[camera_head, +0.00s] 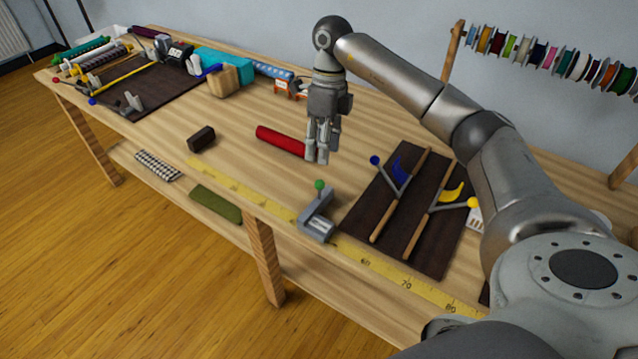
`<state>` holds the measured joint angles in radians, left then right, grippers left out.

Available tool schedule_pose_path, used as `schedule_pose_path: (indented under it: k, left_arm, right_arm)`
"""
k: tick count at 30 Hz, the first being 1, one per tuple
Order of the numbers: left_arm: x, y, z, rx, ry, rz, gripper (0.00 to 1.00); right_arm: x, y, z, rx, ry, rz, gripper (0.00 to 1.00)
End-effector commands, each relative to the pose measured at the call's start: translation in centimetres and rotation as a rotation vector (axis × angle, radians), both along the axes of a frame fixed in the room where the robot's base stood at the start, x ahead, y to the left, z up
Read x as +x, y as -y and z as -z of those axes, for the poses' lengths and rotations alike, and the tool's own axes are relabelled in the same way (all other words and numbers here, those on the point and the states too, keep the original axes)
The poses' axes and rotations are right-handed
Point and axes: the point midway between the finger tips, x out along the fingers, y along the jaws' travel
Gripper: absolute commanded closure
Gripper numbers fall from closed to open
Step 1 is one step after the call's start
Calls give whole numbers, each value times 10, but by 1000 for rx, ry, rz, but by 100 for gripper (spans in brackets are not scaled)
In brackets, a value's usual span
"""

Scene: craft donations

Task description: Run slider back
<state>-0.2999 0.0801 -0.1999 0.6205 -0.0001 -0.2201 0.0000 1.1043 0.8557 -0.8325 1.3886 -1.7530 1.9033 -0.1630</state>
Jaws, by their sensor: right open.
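My right gripper (318,153) hangs fingers-down above the table, open, just right of a red roll (281,141). I see nothing between its fingers. A grey metal device with a green ball knob (319,185) sits at the table's front edge, below the gripper in the picture and apart from it. To the right, a dark board (379,196) carries two wooden rods, a lever with a blue ball (374,160) and a lever with a yellow ball (473,202). I cannot tell which part is the slider. My left gripper is not in view.
A yellow measuring tape (363,257) runs along the front edge. A dark block (201,139) stands left of the red roll. A second dark board (148,85) with rods and knobs lies far left, near a teal box (226,62). The table between is mostly clear.

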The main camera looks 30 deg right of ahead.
Motion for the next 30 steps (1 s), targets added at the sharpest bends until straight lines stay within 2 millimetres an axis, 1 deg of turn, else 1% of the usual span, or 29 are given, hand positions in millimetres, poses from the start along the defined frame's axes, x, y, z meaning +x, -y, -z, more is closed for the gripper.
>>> schedule_pose_path:
  k: [5,12,18,23,30]
  left_arm:
    - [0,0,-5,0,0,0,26]
    - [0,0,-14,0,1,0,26]
    - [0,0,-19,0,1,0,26]
    - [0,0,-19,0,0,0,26]
    - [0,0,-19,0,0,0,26]
  right_arm:
    - [-5,-4,24,0,-8,-2,56]
    - [-9,-12,69,1,-5,-2,56]
    - [-11,-16,95,2,-4,-1,56]
    - [-12,-18,103,3,-1,-2,56]
    - [-12,-18,104,3,-1,-2,56]
